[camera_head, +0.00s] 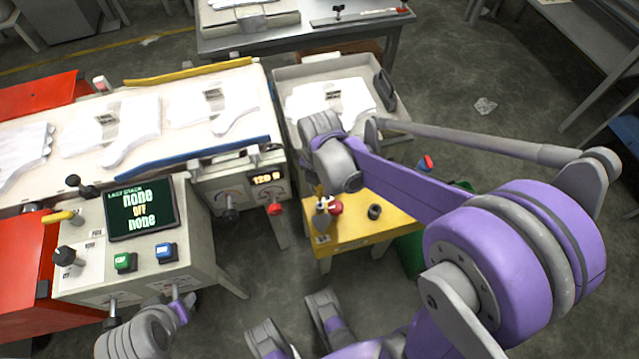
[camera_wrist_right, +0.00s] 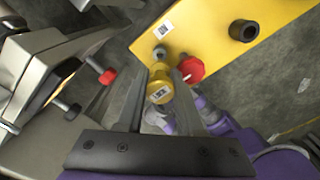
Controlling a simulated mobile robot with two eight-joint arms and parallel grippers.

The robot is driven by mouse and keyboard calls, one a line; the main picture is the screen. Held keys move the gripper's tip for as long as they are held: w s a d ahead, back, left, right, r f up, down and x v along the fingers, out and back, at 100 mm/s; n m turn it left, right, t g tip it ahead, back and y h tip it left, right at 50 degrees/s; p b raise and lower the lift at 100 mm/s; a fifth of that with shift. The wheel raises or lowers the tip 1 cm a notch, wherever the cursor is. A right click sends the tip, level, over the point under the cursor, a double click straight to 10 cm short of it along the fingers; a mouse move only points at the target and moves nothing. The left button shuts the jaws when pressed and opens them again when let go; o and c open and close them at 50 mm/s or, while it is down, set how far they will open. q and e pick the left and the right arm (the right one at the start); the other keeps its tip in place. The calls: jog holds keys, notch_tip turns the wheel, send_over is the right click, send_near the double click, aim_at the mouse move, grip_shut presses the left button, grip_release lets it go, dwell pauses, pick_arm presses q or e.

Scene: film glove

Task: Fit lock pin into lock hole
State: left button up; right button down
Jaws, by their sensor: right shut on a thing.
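The yellow pin head with a printed label (camera_wrist_right: 160,92) is between the fingers of my right gripper (camera_wrist_right: 163,88), which is shut on it. In the head view my right gripper (camera_head: 324,205) is small, over the left edge of the yellow bench (camera_head: 350,232). A dark round collar with a hole (camera_head: 375,211) stands on the bench, to the right of the pin; it also shows in the wrist view (camera_wrist_right: 243,31). I cannot tell if this collar is the lock hole. The pin's lower end is hidden. A grey part of my left arm shows at bottom left; its fingers are unclear.
A red knob (camera_wrist_right: 190,69) is close beside the right finger. A grey round fitting (camera_wrist_right: 160,53) lies just beyond the pin. The control panel (camera_head: 90,285) and the machine with gloves (camera_head: 200,165) are to the left. A grey tray (camera_head: 400,130) stands behind the bench.

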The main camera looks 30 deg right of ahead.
aim_at(320, 194)
jog(key=shift+f+b, duration=1.1)
jog(key=shift+f, duration=0.75)
jog(key=shift+f+b, duration=0.65)
jog(key=shift+f, duration=0.4)
jog(key=shift+c, duration=2.4)
grip_release()
notch_tip(320, 194, up, 10)
jog(key=p, duration=0.3)
jog(key=shift+f, duration=0.2)
jog(key=shift+w+r, duration=0.1)
jog(key=shift+r, duration=0.55)
